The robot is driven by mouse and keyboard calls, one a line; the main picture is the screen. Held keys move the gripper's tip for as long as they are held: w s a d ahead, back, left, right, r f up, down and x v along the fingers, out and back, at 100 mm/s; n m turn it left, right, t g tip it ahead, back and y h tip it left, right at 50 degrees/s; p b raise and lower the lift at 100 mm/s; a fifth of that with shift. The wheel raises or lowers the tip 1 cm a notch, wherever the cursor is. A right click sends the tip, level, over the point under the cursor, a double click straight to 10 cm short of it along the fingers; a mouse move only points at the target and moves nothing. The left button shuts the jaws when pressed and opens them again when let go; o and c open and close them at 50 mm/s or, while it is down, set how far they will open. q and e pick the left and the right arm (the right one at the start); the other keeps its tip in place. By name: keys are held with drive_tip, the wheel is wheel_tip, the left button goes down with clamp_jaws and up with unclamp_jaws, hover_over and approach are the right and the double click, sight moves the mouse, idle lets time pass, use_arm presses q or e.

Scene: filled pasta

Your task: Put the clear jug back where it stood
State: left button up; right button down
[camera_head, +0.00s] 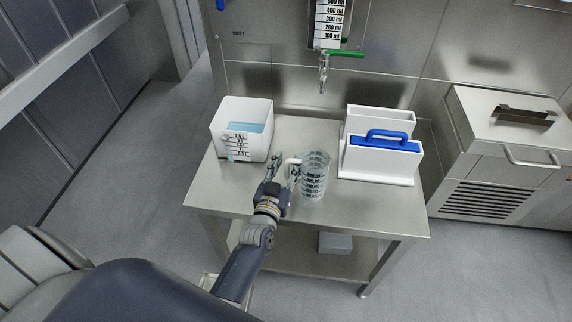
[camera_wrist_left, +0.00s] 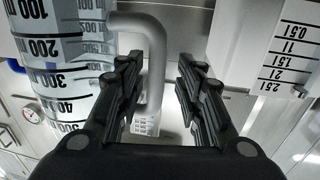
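The clear jug (camera_head: 315,176) with dark measuring marks stands upright on the steel table (camera_head: 390,206), near the middle. Its pale handle (camera_head: 291,163) faces left, toward my left gripper (camera_head: 280,172). In the left wrist view the jug (camera_wrist_left: 68,65) fills the left side. There its handle (camera_wrist_left: 155,72) shows in the gap between the two fingers of my left gripper (camera_wrist_left: 163,90). The fingers are apart, with visible space on the handle's right side; whether the left finger touches it I cannot tell. My right gripper is not in view.
A white measuring container (camera_head: 243,125) with bluish liquid stands at the table's back left. A white holder with a blue-handled piece (camera_head: 385,143) stands right of the jug. A tap (camera_head: 323,75) hangs behind. The table's front right is clear.

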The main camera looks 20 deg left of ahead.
use_arm(q)
drive_tip(key=shift+s+f, duration=0.1)
drive_tip(key=s+d, duration=0.1)
drive_tip(key=s, duration=1)
drive_tip(key=shift+s+d, duration=0.35)
